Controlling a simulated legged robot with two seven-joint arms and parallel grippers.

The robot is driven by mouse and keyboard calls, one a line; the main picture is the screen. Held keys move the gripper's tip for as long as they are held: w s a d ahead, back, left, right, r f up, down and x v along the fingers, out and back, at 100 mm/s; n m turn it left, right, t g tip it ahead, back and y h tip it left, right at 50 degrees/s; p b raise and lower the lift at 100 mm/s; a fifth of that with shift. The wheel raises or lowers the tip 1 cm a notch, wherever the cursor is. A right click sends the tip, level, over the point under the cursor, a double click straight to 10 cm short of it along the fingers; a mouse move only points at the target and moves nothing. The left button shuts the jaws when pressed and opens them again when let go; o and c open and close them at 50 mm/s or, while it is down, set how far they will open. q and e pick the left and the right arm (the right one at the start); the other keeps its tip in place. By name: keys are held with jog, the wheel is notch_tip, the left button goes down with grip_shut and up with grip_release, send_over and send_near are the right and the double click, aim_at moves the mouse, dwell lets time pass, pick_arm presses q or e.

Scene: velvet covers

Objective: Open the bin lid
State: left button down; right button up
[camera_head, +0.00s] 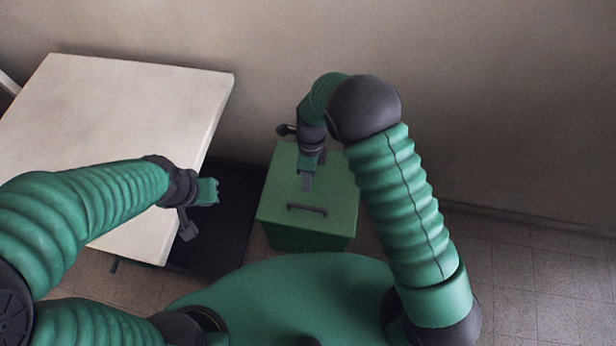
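A green bin (305,240) stands on the floor just beyond my body, slightly right of centre. Its flat green lid (330,190) appears closed. A dark bar handle (307,209) lies across the lid near its front edge. My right gripper (307,184) points down over the lid, behind the handle and apart from it in the picture. Its fingers are small and overlap, so their opening is unclear. My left gripper (203,208) is beside the white table's right edge, left of the bin, away from the lid. Its finger gap is hard to judge.
A white table (120,110) fills the left side, with a bare top. A dark flat surface (226,225) lies low between the table and the bin. A plain wall (480,90) rises behind. The tiled floor (540,270) at right is clear.

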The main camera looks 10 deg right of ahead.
jog(key=shift+s+d+f, duration=0.1)
grip_shut()
dwell(0.4)
jog(key=c, duration=0.7)
grip_release()
jog(key=shift+c, duration=0.2)
jog(key=o, duration=0.7)
jog(key=shift+o, duration=0.2)
jog(key=p+v, duration=0.2)
jog(key=v, duration=1.4)
jog(key=shift+w+r, duration=0.25)
jog(key=shift+r, duration=0.1)
